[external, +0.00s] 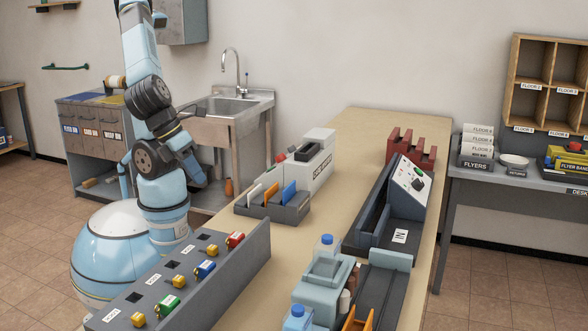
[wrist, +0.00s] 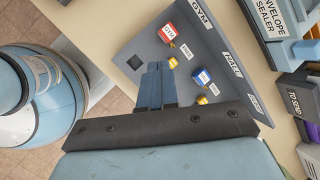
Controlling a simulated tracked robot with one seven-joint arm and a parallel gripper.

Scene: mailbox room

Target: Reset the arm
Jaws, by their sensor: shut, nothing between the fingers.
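My gripper (wrist: 157,66) shows in the wrist view with its two blue fingers together and nothing between them. In that picture the fingers lie over the grey key panel (wrist: 135,42); I cannot tell the height between them. My arm (external: 150,100) rises from my round blue base (external: 120,255) in the external view, beside the table's left edge. A red tag (wrist: 168,31) and a blue tag (wrist: 202,76) with yellow pieces sit on the panel.
In the external view the same panel (external: 255,258) stands on the wooden table (external: 365,125) near my base. A sink (external: 225,105) stands behind.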

